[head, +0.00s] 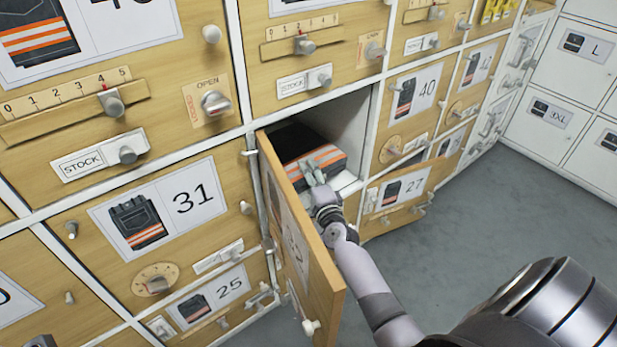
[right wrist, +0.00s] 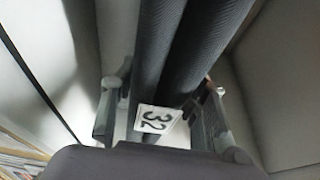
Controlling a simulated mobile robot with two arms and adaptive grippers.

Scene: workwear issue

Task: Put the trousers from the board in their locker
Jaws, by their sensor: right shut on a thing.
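The trousers (head: 313,162), black with orange and silver bands, lie folded inside an open locker (head: 350,118) in the head view. My right gripper (head: 316,172) reaches in through the opening and is shut on their near end. In the right wrist view the trousers (right wrist: 190,60) run away from me as dark folds between the two fingers, with a white tag reading 32 (right wrist: 158,119). The locker door (head: 300,235) stands open on the left of my right arm; its number is too slanted to read. My left gripper is not in view.
White lockers (head: 560,85) stand at the far right. The grey floor (head: 480,220) is clear.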

